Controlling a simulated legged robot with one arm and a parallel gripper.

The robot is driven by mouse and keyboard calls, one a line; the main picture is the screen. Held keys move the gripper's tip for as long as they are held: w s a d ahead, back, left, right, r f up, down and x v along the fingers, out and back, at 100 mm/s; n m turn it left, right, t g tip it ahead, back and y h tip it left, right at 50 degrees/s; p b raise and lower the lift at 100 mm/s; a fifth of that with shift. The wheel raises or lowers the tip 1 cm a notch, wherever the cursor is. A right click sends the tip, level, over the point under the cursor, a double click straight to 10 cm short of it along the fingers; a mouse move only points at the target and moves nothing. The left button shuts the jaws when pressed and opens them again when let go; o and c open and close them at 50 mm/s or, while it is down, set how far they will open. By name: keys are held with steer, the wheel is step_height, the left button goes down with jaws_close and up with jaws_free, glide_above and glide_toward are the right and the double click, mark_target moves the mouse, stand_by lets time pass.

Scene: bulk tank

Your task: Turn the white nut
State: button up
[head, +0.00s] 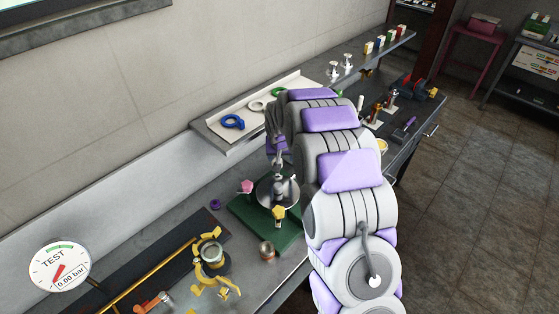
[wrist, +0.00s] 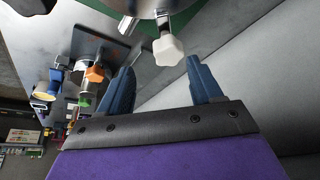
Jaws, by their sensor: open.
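The white nut (wrist: 168,50) is a lobed knob on a metal stem at the rim of a round metal flange (wrist: 150,8) at the top of the wrist view. My gripper (wrist: 160,72) is open, with its two blue fingers apart. The nut appears beyond the fingertips, roughly between them in the picture, and nothing is held. In the head view, a round metal flange (head: 270,196) stands on a green base (head: 252,217) with a pink nut (head: 246,187) and a yellow nut (head: 279,212). My arm hides my fingers and the white nut there.
A shelf behind holds a blue ring (head: 232,122) and a green ring (head: 279,92). A pressure gauge (head: 59,267) reads 0.00 bar at the left. A yellow clamp (head: 211,248) lies open on the bench. An orange knob (wrist: 95,74) shows left of my fingers in the wrist view.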

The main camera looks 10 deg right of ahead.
mark_target(274, 160)
steer(key=f, duration=0.1)
steer(key=w+a+f, duration=0.1)
steer(key=f, duration=0.1)
steer(key=shift+w, duration=0.15)
steer(key=shift+w+a+f, duration=0.1)
steer(key=shift+a+f, duration=0.15)
steer(key=shift+a, duration=0.3)
steer(key=shift+d, duration=0.95)
steer(key=c, duration=0.3)
steer(key=shift+a, duration=0.55)
steer(key=c, duration=0.6)
steer(key=shift+c, duration=0.8)
steer(key=shift+d, duration=0.2)
